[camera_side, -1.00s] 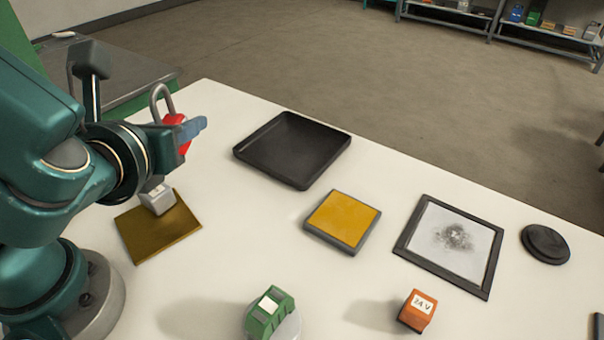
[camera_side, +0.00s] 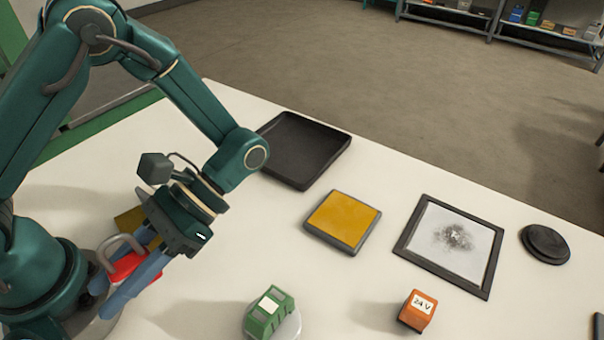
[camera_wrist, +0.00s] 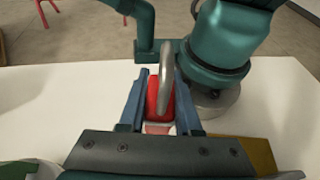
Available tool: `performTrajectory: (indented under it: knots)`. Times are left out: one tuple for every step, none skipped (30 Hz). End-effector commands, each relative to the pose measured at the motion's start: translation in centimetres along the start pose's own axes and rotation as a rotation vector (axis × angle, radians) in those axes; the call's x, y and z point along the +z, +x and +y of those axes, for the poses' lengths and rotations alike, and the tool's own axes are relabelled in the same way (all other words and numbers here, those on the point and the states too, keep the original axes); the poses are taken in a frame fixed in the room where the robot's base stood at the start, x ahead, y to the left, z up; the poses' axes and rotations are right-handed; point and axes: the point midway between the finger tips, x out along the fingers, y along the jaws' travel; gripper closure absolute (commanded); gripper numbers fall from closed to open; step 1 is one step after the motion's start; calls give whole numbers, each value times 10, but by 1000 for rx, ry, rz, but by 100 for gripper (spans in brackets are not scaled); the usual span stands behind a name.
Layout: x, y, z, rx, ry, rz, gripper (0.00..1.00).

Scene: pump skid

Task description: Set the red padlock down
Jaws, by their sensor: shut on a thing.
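The red padlock (camera_side: 125,265) with a grey shackle is held between the blue fingers of my gripper (camera_side: 132,272), at the left of the side view close to my base. In the wrist view the padlock (camera_wrist: 160,102) sits between the two fingers (camera_wrist: 160,105), its shackle rising away from the palm. The gripper is shut on it. It appears to be above the white table, but the exact height cannot be told.
A black tray (camera_side: 300,180), a yellow pad (camera_side: 343,219), a dark-framed panel (camera_side: 480,271) and a black disc (camera_side: 545,244) lie on the table. A green block (camera_side: 268,314) and an orange 24 V block (camera_side: 417,310) stand near the front. A brown-yellow mat (camera_side: 128,219) is mostly hidden behind my gripper.

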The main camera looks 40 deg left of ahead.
Motion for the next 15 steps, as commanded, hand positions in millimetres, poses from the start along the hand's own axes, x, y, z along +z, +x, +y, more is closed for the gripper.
performTrajectory:
  knots:
    - [4, 0, 9, 142, -58, -4, 100]
    - [5, 0, 16, 220, -91, -4, 100]
    - [6, -2, 24, 322, -133, -4, 100]
    - [6, -5, 30, 395, -164, -5, 100]
    - [6, -8, 35, 466, -193, -3, 100]
    - [5, -14, 41, 558, -231, -3, 100]
    - [4, -18, 45, 624, -258, -3, 100]
    - [2, -23, 48, 685, -284, -4, 100]
    - [-1, -28, 50, 755, -312, -5, 100]
    - [-4, -32, 51, 797, -330, -4, 100]
    - [-6, -34, 51, 829, -342, -6, 100]
    - [-10, -35, 50, 856, -353, -5, 100]
    - [-11, -35, 48, 868, -357, -6, 100]
    - [-12, -35, 47, 877, -361, -6, 100]
    - [-13, -35, 46, 888, -364, -4, 100]
